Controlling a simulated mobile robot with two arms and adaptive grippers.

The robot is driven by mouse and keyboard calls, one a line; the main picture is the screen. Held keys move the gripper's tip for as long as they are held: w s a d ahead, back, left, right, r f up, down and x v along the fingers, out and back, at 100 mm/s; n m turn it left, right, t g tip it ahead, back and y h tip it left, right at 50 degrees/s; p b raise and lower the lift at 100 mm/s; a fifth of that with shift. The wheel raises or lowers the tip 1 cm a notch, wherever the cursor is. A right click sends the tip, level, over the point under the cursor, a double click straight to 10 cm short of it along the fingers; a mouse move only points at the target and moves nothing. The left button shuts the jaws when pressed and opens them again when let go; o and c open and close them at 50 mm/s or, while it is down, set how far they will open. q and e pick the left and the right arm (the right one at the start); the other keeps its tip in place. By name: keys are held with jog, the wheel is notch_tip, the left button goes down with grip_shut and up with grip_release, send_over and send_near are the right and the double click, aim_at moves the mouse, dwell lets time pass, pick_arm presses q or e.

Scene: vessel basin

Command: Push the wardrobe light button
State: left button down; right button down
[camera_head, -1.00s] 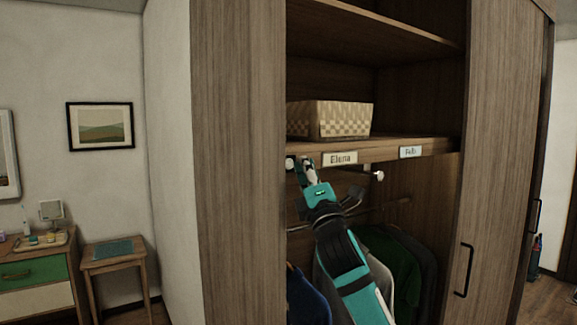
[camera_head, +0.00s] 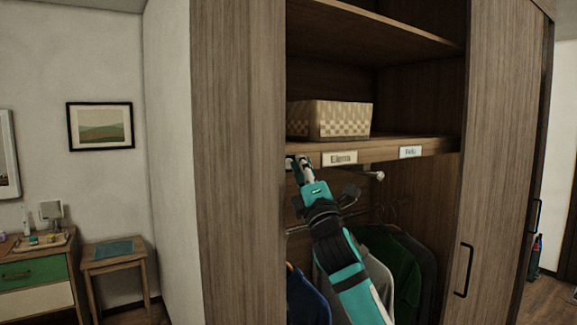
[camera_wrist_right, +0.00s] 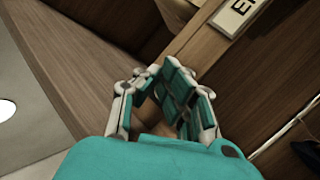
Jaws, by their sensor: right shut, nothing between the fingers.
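A small dark fitting with a pale spot (camera_head: 289,162), possibly the light button, sits at the left end of the wardrobe shelf's front edge, beside the wardrobe's side panel. It is too small to tell for sure. My right gripper (camera_head: 302,161) is shut and empty, with its fingertips just right of this fitting and below the shelf edge. I cannot tell whether they touch it. In the right wrist view, my right gripper (camera_wrist_right: 160,76) points at the corner between wooden panels, and the button cannot be made out. My left gripper is not in view.
A woven basket (camera_head: 330,120) stands on the shelf (camera_head: 425,143), whose edge carries the name labels "Elena" (camera_head: 340,158) and a second one (camera_head: 411,152). A pale knob (camera_head: 379,175) hangs below. The side panel (camera_head: 240,170) stands close left.

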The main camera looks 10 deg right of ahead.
jog(key=shift+w+a, duration=0.15)
jog(key=shift+w, duration=0.2)
dwell(0.3)
jog(key=shift+s, duration=0.1)
jog(key=shift+s+d, duration=0.3)
jog(key=shift+s, duration=0.5)
jog(key=shift+p, duration=0.3)
jog(key=shift+s+d+p, duration=0.25)
jog(key=shift+s+d, duration=0.1)
jog(key=shift+s, duration=0.6)
jog(key=shift+s+d+p, duration=0.2)
jog(key=shift+s+d, duration=0.1)
jog(key=shift+s, duration=0.6)
jog(key=shift+s+d+p, duration=0.25)
jog(key=shift+s+d, duration=0.1)
jog(key=shift+s, duration=0.6)
